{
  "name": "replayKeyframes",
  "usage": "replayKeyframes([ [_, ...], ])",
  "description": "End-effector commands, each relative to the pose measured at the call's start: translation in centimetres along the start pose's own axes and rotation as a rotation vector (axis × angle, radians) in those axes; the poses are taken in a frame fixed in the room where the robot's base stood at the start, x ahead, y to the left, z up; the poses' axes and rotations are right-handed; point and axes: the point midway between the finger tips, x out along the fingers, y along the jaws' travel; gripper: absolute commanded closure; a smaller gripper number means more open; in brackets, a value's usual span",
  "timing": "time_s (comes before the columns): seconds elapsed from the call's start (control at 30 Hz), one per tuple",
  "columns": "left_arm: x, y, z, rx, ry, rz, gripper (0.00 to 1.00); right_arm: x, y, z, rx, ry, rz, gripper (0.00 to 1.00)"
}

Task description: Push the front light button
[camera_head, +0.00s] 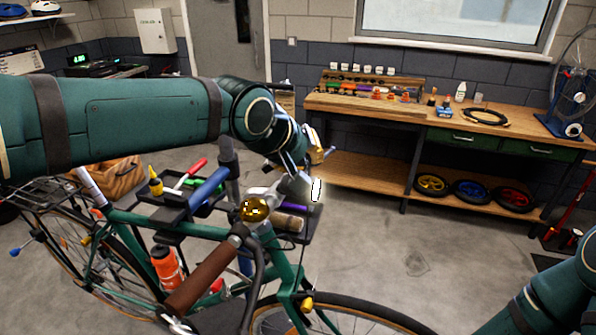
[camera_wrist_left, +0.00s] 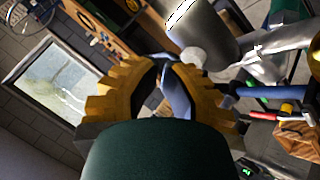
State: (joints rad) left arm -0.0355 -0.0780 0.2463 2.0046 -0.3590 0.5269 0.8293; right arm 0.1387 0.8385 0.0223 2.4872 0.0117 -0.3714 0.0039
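The front light is a silver cylinder with a glowing white lens (camera_head: 316,190), on the handlebar of the green bike. In the left wrist view the light's silver body (camera_wrist_left: 208,25) is large at the top, with a pale round end just beyond the fingertips. My left gripper (camera_head: 318,154) is close above the light in the head view. In the left wrist view its yellow ribbed fingers (camera_wrist_left: 168,64) curve together with their tips nearly meeting and hold nothing. I cannot tell whether they touch the light. The button is not clearly seen. My right gripper is out of view.
A brass bell (camera_head: 255,208) and a brown grip (camera_head: 205,273) are close beside the light. A tool tray (camera_head: 170,215) with screwdrivers stands behind the handlebar. A wooden workbench (camera_head: 395,118) runs along the back wall. The floor right of the bike is clear.

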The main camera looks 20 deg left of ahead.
Motion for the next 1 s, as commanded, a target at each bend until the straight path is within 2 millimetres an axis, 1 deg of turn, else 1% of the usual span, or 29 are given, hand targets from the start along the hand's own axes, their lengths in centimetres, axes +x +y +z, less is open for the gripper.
replayKeyframes([
  [0.13, -0.5, 0.4, -0.4, 0.000, 0.001, 0.001, 1.00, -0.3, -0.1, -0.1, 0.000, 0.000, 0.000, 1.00],
  [0.43, -0.5, 0.4, -0.4, 0.000, 0.001, 0.001, 1.00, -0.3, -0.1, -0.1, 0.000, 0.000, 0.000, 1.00],
  [0.53, -0.8, 0.6, -0.6, 0.000, 0.001, 0.001, 1.00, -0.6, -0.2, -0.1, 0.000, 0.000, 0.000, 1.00],
  [1.0, -3.7, 2.7, -2.7, 0.001, 0.001, 0.001, 1.00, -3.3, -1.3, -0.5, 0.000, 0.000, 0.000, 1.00],
])
